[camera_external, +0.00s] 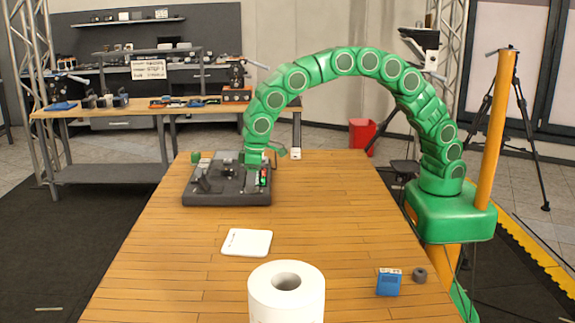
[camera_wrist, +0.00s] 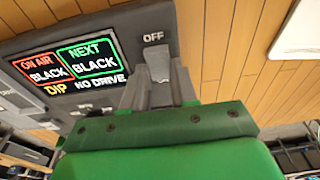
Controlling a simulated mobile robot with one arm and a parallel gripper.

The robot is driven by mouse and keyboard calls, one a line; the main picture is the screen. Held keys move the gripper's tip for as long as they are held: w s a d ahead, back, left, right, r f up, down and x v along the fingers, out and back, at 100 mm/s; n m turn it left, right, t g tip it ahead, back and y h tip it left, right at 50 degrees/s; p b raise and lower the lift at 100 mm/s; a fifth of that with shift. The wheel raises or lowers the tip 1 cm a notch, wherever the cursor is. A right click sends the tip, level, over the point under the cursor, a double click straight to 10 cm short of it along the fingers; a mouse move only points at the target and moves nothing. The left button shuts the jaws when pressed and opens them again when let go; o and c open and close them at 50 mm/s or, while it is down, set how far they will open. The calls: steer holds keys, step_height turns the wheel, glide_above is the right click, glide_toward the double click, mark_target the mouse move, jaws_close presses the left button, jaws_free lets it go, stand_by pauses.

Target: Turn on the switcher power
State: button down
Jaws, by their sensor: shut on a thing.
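The switcher (camera_external: 228,199) is a dark grey console at the far left of the wooden table. Its small lit screen (camera_wrist: 70,62) reads ON AIR BLACK, NEXT BLACK, DIP and NO DRIVE in the wrist view. Beside the screen, a light grey power switch (camera_wrist: 158,62) shows its tip just under the OFF label (camera_wrist: 153,37). My gripper (camera_wrist: 158,92) is shut on the power switch, its grey fingers around the lever's lower part, which they hide. In the external view my gripper (camera_external: 257,163) reaches down onto the switcher's right back part.
A white pad (camera_external: 247,242), a paper roll (camera_external: 287,297), a blue box (camera_external: 388,283) and a small grey ring (camera_external: 419,275) lie on the table's near half. The table (camera_external: 330,205) is clear right of the switcher. A cluttered workbench (camera_external: 110,112) stands behind.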

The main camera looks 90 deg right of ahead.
steer(key=c, duration=1.2)
jaws_free()
steer(key=shift+o, duration=0.2)
steer(key=shift+r, duration=0.1)
steer(key=r, duration=0.7)
steer(key=shift+s, duration=0.4)
steer(key=shift+s+r, duration=0.15)
steer(key=shift+r, duration=0.1)
